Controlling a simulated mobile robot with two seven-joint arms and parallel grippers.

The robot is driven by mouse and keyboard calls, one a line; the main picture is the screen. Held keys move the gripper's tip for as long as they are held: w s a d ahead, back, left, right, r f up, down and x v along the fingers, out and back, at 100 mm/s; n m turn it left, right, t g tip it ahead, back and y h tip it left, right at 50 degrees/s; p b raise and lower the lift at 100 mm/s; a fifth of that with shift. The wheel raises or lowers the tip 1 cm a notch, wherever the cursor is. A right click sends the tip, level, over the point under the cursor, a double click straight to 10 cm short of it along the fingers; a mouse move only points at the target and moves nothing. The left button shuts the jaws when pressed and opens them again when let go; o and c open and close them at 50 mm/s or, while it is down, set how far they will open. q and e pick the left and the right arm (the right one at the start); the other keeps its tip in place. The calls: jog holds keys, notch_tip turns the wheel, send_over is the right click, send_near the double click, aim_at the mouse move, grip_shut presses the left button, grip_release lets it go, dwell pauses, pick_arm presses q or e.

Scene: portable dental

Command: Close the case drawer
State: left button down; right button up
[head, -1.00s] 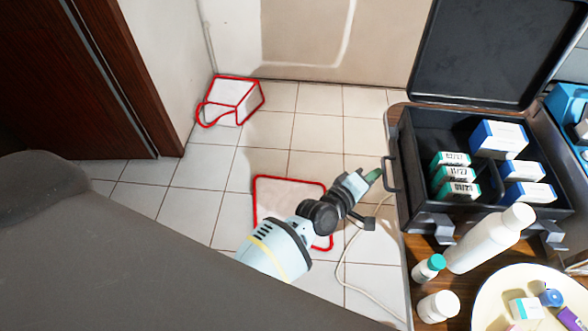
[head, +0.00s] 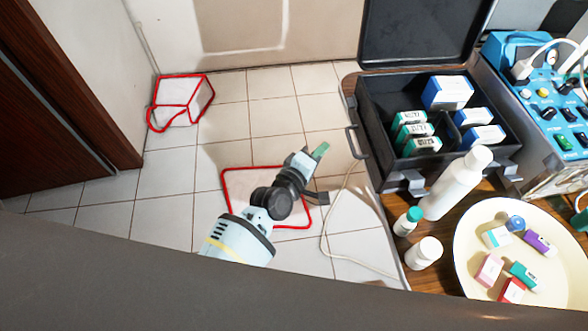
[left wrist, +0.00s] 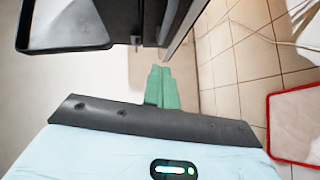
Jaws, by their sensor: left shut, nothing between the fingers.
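The black case (head: 377,141) stands open on the wooden table with its lid (head: 425,35) raised. It holds several small medicine boxes. A dark handle (head: 352,143) sticks out of its left side. I cannot make out a separate drawer front in the head view. My left gripper (head: 321,150) is shut and empty, its green fingertips a little left of the handle and apart from it in the picture. In the left wrist view the green fingers (left wrist: 162,88) are together, and a black part (left wrist: 65,25), seemingly of the case, shows above them at the left. My right gripper is out of view.
A white bottle (head: 455,185) and two small bottles stand in front of the case. A cream tray (head: 470,250) with small boxes is at the lower right. A blue device (head: 540,100) stands at the right. A cable (head: 328,235) hangs beside the table over open tiled floor.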

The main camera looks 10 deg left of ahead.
pick_arm(q)
jog(key=v, duration=0.7)
jog(key=shift+s+r, duration=0.15)
jog(key=shift+s, duration=0.25)
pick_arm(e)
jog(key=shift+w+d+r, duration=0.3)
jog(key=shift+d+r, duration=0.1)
pick_arm(q)
jog(key=shift+a+p, duration=0.15)
jog(key=shift+p, duration=0.15)
